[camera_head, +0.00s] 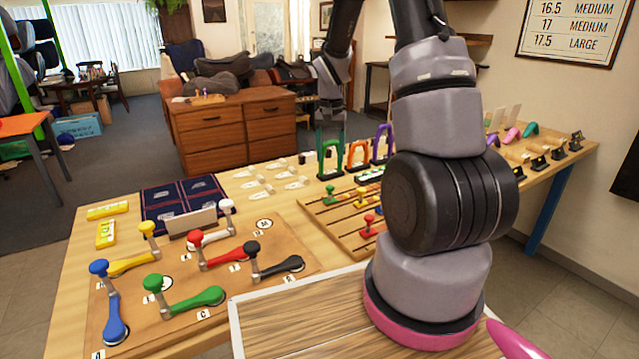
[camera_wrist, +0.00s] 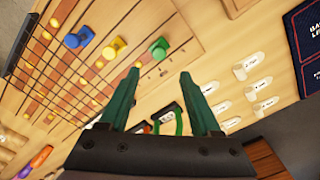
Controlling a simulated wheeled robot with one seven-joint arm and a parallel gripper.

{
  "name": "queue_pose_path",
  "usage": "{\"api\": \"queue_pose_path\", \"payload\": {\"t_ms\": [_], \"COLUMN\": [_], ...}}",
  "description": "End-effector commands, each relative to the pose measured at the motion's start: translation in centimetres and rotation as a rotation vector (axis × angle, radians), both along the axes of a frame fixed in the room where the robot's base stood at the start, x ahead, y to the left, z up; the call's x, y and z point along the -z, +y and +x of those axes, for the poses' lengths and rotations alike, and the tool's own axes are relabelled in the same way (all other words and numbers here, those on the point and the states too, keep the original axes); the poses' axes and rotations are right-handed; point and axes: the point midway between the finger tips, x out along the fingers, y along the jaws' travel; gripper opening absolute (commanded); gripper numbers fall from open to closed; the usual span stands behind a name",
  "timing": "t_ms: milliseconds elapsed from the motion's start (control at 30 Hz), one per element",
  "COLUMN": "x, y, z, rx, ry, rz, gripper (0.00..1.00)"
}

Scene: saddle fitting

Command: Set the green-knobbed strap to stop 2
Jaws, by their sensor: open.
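The green knob (camera_wrist: 160,47) stands on the strap board (camera_wrist: 190,42), close to the board's edge in the wrist view. In the head view the green knob (camera_head: 330,188) is at the far left part of the board (camera_head: 318,209). My gripper (camera_wrist: 160,74) is open and empty, with its two dark green fingers spread. The green knob appears just beyond the fingertips, between their lines, and apart from them. In the head view my gripper (camera_head: 331,138) hangs above the far side of the table. Stop numbers are too small to read.
A yellow knob (camera_wrist: 113,48) and a blue knob (camera_wrist: 78,37) sit beside the green one. A red knob (camera_head: 369,220) is nearer in the head view. A green arch (camera_wrist: 165,121) shows between my fingers. White tags (camera_head: 272,180) lie left of the board.

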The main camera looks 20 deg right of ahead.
Motion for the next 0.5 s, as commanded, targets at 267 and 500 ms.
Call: {"api": "queue_pose_path", "payload": {"t_ms": [267, 500], "x": [5.3, 8.6], "y": [0.0, 0.0], "z": [-0.2, -0.1], "rx": [-0.002, -0.001], "ry": [0.005, 0.002], "rz": [0.001, 0.0], "gripper": [0.64, 0.64]}}
